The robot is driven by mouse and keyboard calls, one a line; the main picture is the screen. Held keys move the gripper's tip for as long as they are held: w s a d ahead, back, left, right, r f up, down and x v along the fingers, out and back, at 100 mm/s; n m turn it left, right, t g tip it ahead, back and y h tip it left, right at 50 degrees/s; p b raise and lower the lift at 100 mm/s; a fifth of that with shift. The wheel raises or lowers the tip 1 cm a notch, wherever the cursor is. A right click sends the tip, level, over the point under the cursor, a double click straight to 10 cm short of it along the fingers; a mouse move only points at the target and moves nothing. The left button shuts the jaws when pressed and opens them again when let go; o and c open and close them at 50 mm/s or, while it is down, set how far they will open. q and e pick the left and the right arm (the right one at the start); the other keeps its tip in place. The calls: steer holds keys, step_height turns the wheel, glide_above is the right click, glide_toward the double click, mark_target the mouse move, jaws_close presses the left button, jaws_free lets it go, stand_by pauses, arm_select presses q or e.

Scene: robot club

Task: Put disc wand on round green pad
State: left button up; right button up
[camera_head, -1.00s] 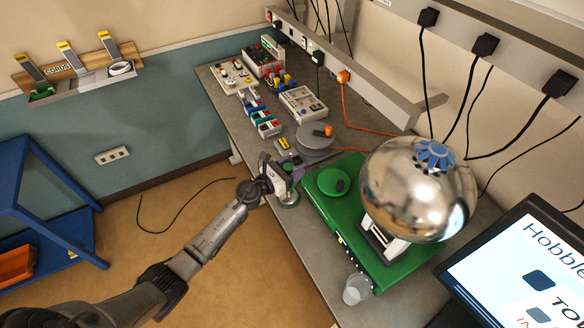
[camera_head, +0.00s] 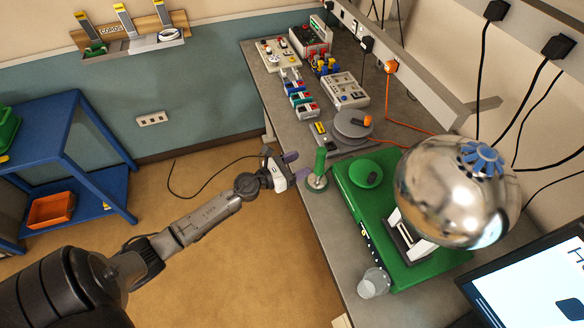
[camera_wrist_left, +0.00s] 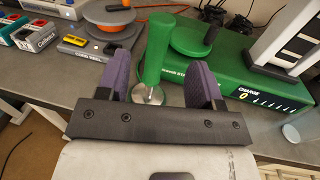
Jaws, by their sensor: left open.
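The disc wand (camera_head: 320,163) has a green handle and a round metal disc foot. It stands upright near the table's front edge, left of the green box. The round green pad (camera_head: 359,181) lies on top of the green box, with a small dark cylinder on it. My left gripper (camera_head: 297,165) is open and empty, just left of the wand handle with a small gap. In the left wrist view, the wand handle (camera_wrist_left: 159,48) shows between and beyond the purple fingers, with the pad (camera_wrist_left: 185,40) behind to its right. My right gripper is not in view.
The green box (camera_head: 400,262) carries a large chrome dome (camera_head: 455,190). A clear cup (camera_head: 373,282) stands at its front. A grey round plate (camera_head: 345,132) with an orange-ended piece and several devices lie farther back. A screen (camera_head: 545,275) is at lower right.

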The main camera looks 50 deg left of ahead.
arm_select(q)
steer(key=s+d+f+m+g+y, duration=0.1)
steer(key=s+d+m+g, duration=0.3)
steer(key=s+m, duration=0.6)
steer(key=s+d+f+m+g+y, duration=0.1)
steer(key=s+d+f+m+g, duration=0.3)
steer(key=s+m, duration=0.6)
steer(key=s+d+f+m+g+y, duration=0.1)
steer(key=s+d+m+g, duration=0.5)
steer(key=m, duration=0.9)
steer(key=s+d+f, duration=0.1)
steer(key=s+d, duration=0.1)
steer(key=s, duration=0.2)
steer(key=shift+f+y, duration=0.35)
steer(key=shift+y, duration=0.05)
